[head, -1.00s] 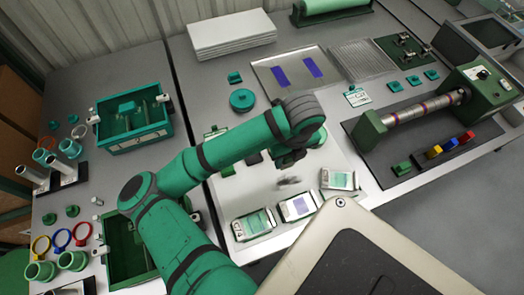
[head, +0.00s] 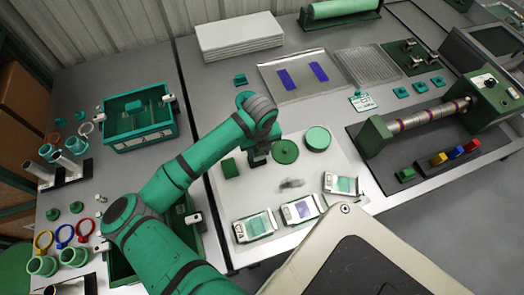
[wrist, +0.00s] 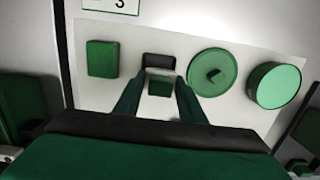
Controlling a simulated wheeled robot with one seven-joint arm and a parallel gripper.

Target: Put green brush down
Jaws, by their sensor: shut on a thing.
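My gripper (head: 258,156) is over the left part of a white mat (head: 237,207), between a green square block (head: 230,168) and a green disc (head: 285,151). In the wrist view my gripper (wrist: 160,80) is shut on the green brush (wrist: 159,87), a small green piece with a pale band and a dark far part. The brush is mostly hidden by the arm in the head view. I cannot tell whether it touches the mat. The block (wrist: 103,58) is left of it and the disc (wrist: 211,72) right of it, both apart.
A green round piece (head: 317,139) stands right of the disc. Several labelled packets (head: 301,209) line the mat's front. A green bin (head: 140,137) is at left, and a roller machine (head: 425,118) at right.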

